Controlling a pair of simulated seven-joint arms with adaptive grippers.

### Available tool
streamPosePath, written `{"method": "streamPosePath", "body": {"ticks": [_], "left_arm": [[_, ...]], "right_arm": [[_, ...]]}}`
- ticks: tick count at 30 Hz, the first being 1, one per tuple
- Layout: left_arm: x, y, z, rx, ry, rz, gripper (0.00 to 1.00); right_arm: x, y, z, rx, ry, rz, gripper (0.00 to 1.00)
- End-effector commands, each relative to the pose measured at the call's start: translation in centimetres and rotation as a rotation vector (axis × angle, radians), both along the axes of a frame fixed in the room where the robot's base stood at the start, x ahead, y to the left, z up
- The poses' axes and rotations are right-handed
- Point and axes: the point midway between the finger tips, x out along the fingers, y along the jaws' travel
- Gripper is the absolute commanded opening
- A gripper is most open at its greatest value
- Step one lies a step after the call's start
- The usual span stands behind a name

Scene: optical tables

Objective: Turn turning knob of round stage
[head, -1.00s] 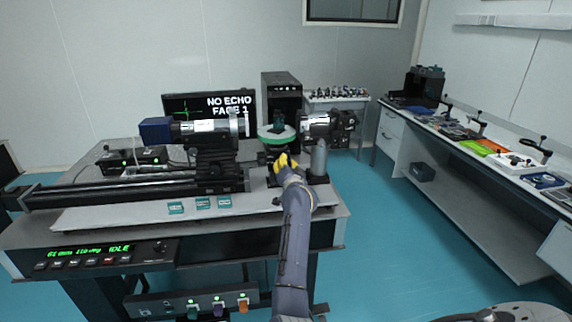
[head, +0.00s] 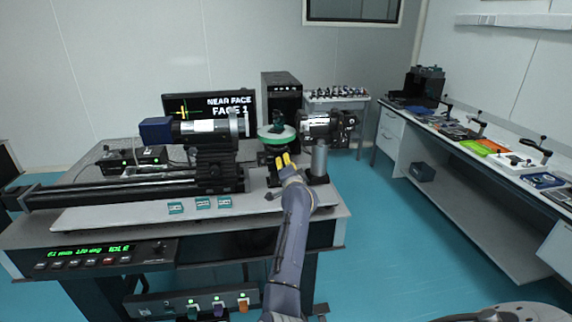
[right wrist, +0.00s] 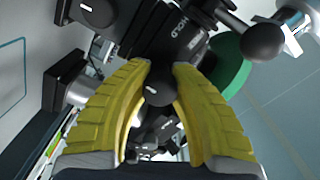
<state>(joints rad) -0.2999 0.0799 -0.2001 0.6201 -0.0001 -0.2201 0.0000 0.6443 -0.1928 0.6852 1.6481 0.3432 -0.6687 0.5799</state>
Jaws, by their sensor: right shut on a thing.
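The round stage (head: 277,134) has a green rim and carries a small dark piece (head: 278,121) on top, between two barrel-shaped devices on the bench. Its green edge also shows in the right wrist view (right wrist: 230,66). My right gripper (head: 286,160) is just below the front of the stage. In the right wrist view its yellow fingers (right wrist: 162,74) are shut on a black round turning knob (right wrist: 157,91). In the head view the fingers hide the knob. My left gripper is not in view.
A black ball-ended lever (right wrist: 262,41) sits close to the fingers, beside a dark block marked "HOLD". A grey post (head: 319,160) stands right of my gripper. The monitor (head: 210,107) reads "NEAR FACE 1". Small teal labelled blocks (head: 201,203) lie along the bench front.

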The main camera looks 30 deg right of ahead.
Motion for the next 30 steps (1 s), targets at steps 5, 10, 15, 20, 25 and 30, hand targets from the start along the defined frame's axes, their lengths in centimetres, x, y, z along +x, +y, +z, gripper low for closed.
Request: {"method": "streamPosePath", "body": {"ticks": [5,10,15,20,25,30], "left_arm": [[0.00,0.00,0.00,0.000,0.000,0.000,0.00],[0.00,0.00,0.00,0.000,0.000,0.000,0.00],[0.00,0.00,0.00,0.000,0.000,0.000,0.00],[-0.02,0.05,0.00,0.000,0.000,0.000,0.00],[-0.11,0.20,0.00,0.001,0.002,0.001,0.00],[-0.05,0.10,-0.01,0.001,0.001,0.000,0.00]], "right_arm": [[-0.01,0.04,-0.15,0.000,0.003,0.001,0.00],[0.00,0.03,-0.12,0.000,0.002,0.000,0.38],[0.00,0.03,-0.06,0.000,0.002,0.000,0.54],[0.00,0.01,-0.03,-0.001,0.000,0.000,0.54],[0.00,0.01,0.00,-0.004,0.002,0.000,0.54],[0.01,0.01,0.00,-0.070,0.029,0.001,0.54]]}}
